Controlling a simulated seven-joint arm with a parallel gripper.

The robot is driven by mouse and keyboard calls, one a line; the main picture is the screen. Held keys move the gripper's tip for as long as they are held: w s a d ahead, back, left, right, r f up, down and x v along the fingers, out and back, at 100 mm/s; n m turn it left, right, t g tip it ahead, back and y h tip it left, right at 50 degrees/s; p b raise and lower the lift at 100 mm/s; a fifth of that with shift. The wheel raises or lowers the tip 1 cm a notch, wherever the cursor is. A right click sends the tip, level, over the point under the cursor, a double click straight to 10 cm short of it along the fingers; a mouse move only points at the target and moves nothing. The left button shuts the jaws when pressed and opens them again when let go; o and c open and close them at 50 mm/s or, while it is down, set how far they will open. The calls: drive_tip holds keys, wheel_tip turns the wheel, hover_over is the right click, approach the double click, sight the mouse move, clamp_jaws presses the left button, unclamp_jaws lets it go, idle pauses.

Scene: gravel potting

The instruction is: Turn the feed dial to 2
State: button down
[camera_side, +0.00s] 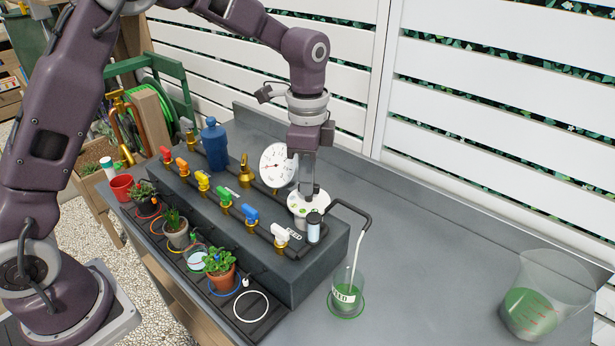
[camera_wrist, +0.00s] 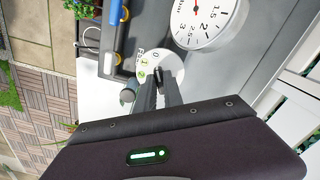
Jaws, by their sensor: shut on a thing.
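The feed dial (camera_side: 298,206) is a white disc with green marks on the right end of the dark pipe block. It also shows in the wrist view (camera_wrist: 148,63), where a 0 and green-marked figures can be made out. My gripper (camera_side: 309,188) points down over the disc, and its fingers are shut on the dark knob at its centre. In the wrist view the fingertips (camera_wrist: 158,82) cover much of the knob and part of the disc. I cannot tell which figure the knob points to.
A round pressure gauge (camera_side: 277,165) stands close behind the dial. A clear cylinder with a black cap (camera_side: 314,230) stands close in front. A bent tube runs into a beaker (camera_side: 346,297) at the right. Coloured valves and pots line the block's front. The right bench is mostly clear.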

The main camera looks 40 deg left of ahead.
drive_tip(key=n, duration=0.3)
drive_tip(key=shift+n, duration=0.4)
drive_tip(key=n, duration=0.8)
drive_tip(key=shift+d+n, duration=0.15)
drive_tip(key=shift+n, duration=1.75)
drive_tip(key=shift+r, duration=0.1)
drive_tip(key=c, duration=1.5)
unclamp_jaws()
drive_tip(key=shift+o, duration=0.2)
